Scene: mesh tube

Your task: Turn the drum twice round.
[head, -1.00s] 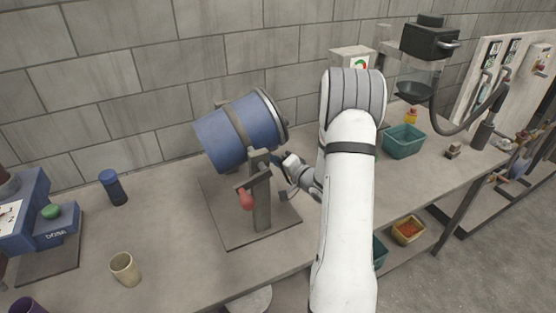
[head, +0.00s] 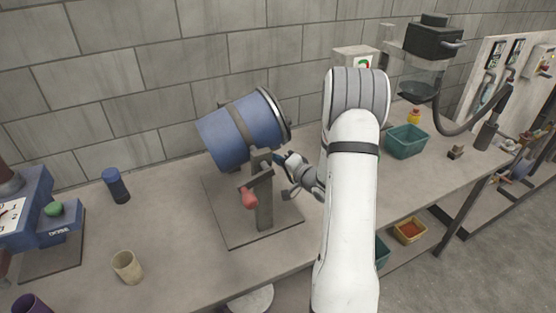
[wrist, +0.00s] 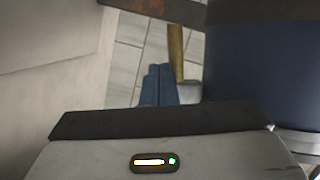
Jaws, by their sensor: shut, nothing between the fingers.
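The blue drum (head: 226,138) lies tilted in its stand on a grey base plate (head: 222,222), its lidded end up to the right. A grey post (head: 264,203) stands in front of it. A crank with a red grip (head: 249,198) is at this post, the grip hanging low. My gripper (head: 279,158) is right of the post's top, close to the drum. In the wrist view its blue fingers (wrist: 158,85) are together and empty. A brass-coloured rod (wrist: 175,53) is beside the fingertips; I cannot tell whether they touch. The drum's dark blue side (wrist: 255,75) fills the right.
A blue bottle (head: 116,186) and a beige cup (head: 127,267) stand on the bench to the left, near a blue dosing machine (head: 60,222). A teal bin (head: 407,142) is to the right. The block wall is close behind the drum.

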